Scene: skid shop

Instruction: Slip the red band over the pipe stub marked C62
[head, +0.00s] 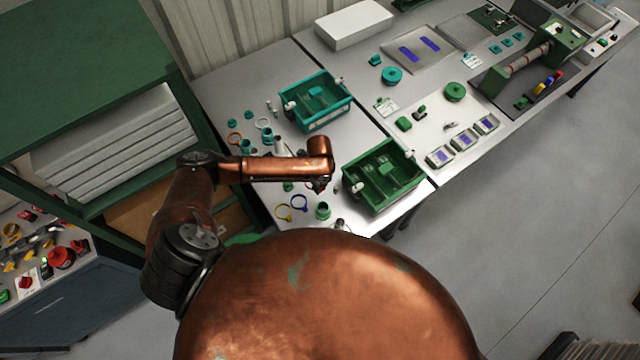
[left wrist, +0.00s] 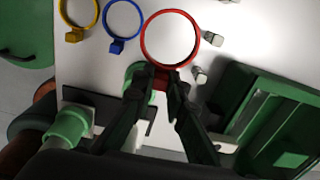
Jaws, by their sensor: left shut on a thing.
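The red band (left wrist: 143,40) is a ring with a small block on its near side. My left gripper (left wrist: 161,80) is shut on that block, and the ring sticks out beyond the fingertips. In the head view my left gripper (head: 319,186) is over the front of the table, and the red band cannot be made out there. A green pipe stub (left wrist: 133,78) is partly hidden behind a finger. Another green stub (left wrist: 68,124) is at lower left in the wrist view. A green stub (head: 322,211) stands near the table's front edge. No C62 mark is readable.
A blue band (head: 300,203) and a yellow band (head: 284,212) lie left of the gripper. A green bin (head: 384,177) stands close on the right. A teal bin (head: 316,100) and several small parts are behind. The table's front edge is near.

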